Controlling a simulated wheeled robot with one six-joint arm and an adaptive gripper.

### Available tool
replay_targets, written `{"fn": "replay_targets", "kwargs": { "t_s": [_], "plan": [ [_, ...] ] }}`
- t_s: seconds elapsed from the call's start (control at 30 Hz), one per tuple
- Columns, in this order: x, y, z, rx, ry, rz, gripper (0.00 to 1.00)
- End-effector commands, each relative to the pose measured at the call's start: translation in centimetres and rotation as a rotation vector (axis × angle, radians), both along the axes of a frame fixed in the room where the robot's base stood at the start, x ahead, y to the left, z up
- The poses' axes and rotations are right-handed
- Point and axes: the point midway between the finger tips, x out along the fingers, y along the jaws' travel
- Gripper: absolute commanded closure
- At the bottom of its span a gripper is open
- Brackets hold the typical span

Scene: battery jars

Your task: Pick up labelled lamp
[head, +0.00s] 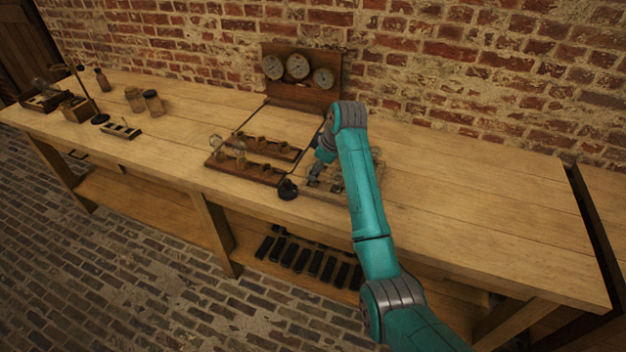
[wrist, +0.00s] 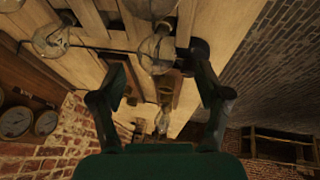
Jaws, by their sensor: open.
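Several clear glass lamps show in the wrist view. One lamp (wrist: 157,54) lies between my finger ends in the picture; whether it touches them I cannot tell. Another lamp (wrist: 50,40) is at upper left, one (wrist: 150,8) is at the top edge and a smaller one (wrist: 162,121) is farther off. No label is readable. My gripper (wrist: 158,62) is open, its fingers spread. In the head view my gripper (head: 315,176) is low over the left side of a wooden tray (head: 325,196) with glass pieces, partly hidden by my arm.
Two wooden racks (head: 240,170) with lamps and small posts stand left of the tray. A black knob (head: 288,190) sits at the bench's front edge. A gauge board (head: 300,85) stands behind. Jars (head: 153,103) are farther left; the bench's right side is clear.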

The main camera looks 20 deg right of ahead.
Motion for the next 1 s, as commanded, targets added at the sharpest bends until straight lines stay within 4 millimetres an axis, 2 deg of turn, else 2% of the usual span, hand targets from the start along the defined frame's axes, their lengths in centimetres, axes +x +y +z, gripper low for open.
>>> {"fn": "replay_targets", "kwargs": {
  "t_s": [0.4, 0.7, 0.93, 1.0],
  "plan": [
    [2.2, 0.6, -4.3, 0.000, 0.001, 0.000, 0.24],
    [2.3, 0.6, -4.6, 0.000, 0.000, 0.000, 0.24],
    [2.3, 0.6, -4.6, 0.000, 0.000, 0.000, 0.82],
    [2.3, 0.6, -4.6, 0.000, 0.000, 0.000, 0.86]
  ]
}}
